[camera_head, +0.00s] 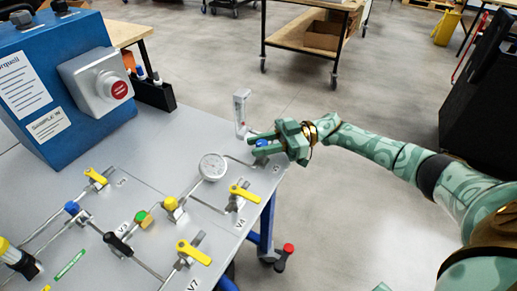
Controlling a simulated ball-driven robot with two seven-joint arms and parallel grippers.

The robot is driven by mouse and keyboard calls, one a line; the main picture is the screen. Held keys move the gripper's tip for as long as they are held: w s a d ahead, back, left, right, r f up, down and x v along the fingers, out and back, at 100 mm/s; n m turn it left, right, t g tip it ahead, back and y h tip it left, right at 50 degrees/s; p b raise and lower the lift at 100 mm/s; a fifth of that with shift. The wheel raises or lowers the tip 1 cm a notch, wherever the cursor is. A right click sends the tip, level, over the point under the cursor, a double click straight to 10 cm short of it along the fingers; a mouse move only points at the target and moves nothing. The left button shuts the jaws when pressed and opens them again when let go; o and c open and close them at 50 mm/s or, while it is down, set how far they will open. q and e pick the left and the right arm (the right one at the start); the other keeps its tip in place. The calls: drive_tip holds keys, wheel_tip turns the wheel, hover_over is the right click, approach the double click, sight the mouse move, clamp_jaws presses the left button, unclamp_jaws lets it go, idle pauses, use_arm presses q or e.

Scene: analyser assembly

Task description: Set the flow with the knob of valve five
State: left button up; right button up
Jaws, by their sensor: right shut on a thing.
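My right gripper (268,137) reaches in from the right at the far right corner of the grey panel table (150,190). My left gripper is not in view.
A round gauge (213,167) sits left of the gripper. Yellow lever valves (244,193) and (194,252) stand toward the front. Open floor lies right of the table.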

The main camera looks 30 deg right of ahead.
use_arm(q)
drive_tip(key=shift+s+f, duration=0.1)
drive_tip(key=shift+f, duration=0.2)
use_arm(e)
drive_tip(key=o, duration=1)
use_arm(q)
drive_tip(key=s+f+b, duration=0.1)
drive_tip(key=b, duration=0.1)
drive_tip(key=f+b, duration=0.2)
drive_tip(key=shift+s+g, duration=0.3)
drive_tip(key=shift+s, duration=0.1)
use_arm(e)
drive_tip(key=v, duration=1.6)
drive_tip(key=shift+w+d, duration=0.2)
